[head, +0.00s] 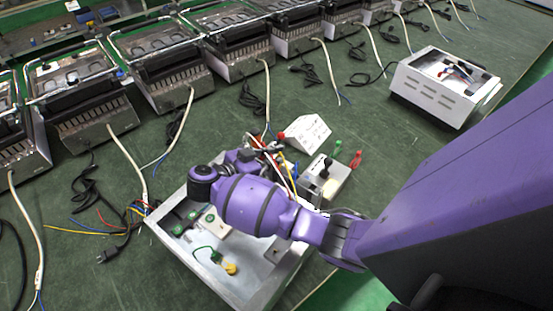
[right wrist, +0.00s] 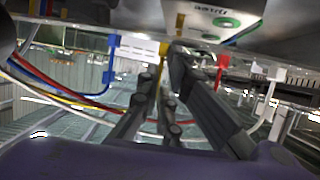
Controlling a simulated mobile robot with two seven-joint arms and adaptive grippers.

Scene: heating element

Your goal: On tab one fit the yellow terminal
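My right gripper (right wrist: 168,62) reaches forward in the right wrist view, its dark fingers close together at the tips. A small yellow terminal (right wrist: 165,48) shows at the fingertips and appears held; the fingers hide part of it. Metal and a panel with green oval labels (right wrist: 227,22) are just beyond; I cannot tell whether the terminal touches a tab. In the head view my purple right arm reaches over an open metal housing (head: 248,278), and its wrist hides most of the gripper. Wires (head: 268,146) show beside it. My left gripper is not in view.
A blue terminal (right wrist: 109,62), a red terminal (right wrist: 222,72) and a white terminal (right wrist: 275,105) stand around the fingers, with loose wires. In the housing lies a yellow piece (head: 230,268) on a green wire. A switch box (head: 325,180) is behind; heaters (head: 165,75) line the back.

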